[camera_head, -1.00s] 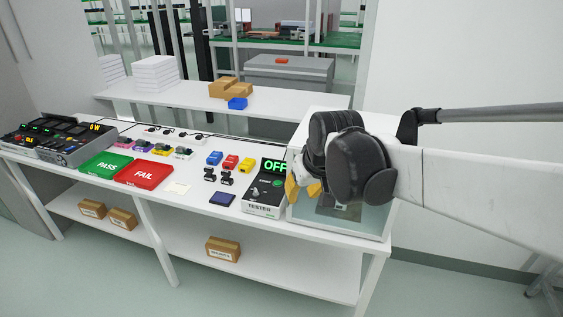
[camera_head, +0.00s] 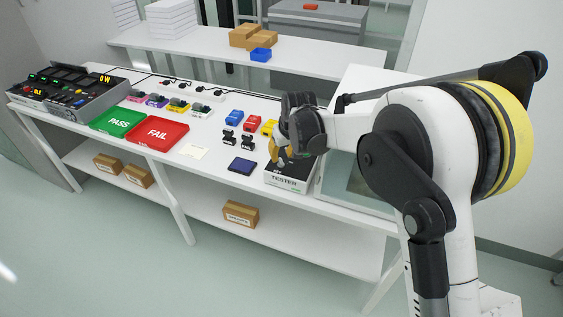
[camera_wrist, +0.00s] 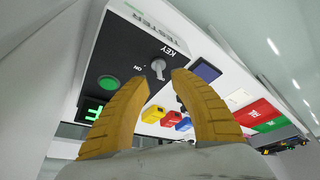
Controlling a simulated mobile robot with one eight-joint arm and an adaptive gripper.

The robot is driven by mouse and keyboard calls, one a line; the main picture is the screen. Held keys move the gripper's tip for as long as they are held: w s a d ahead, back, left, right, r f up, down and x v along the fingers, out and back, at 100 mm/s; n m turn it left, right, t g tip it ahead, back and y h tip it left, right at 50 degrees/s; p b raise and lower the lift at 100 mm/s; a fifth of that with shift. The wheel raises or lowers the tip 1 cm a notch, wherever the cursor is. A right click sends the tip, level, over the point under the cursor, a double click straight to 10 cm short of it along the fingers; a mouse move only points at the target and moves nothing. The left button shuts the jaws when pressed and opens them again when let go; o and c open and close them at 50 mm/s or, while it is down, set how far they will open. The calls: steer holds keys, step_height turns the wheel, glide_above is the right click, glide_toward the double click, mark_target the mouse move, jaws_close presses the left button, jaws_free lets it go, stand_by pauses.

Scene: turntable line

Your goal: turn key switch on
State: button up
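The tester box (camera_head: 290,176) stands on the white bench, partly hidden behind my gripper in the head view. In the wrist view its black panel (camera_wrist: 134,43) shows a silver key switch (camera_wrist: 158,66) marked KEY and ON, a round green button (camera_wrist: 108,83) and part of a lit green display (camera_wrist: 92,109). My gripper (camera_wrist: 164,78) has two yellow fingers, apart and empty. The key switch lies between and just beyond the fingertips in the picture; I cannot tell whether they touch it. In the head view my gripper (camera_head: 282,156) is over the tester, pointing down.
A green PASS pad (camera_head: 118,121) and a red FAIL pad (camera_head: 157,133) lie to the left. A dark blue pad (camera_head: 242,166) and small blue, red and yellow blocks (camera_head: 252,121) sit beside the tester. A clear-sided box (camera_head: 352,185) stands at its right.

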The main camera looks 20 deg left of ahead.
mark_target(281, 159)
steer(key=shift+b+x, duration=0.45)
steer(key=shift+x, duration=1.45)
jaws_close()
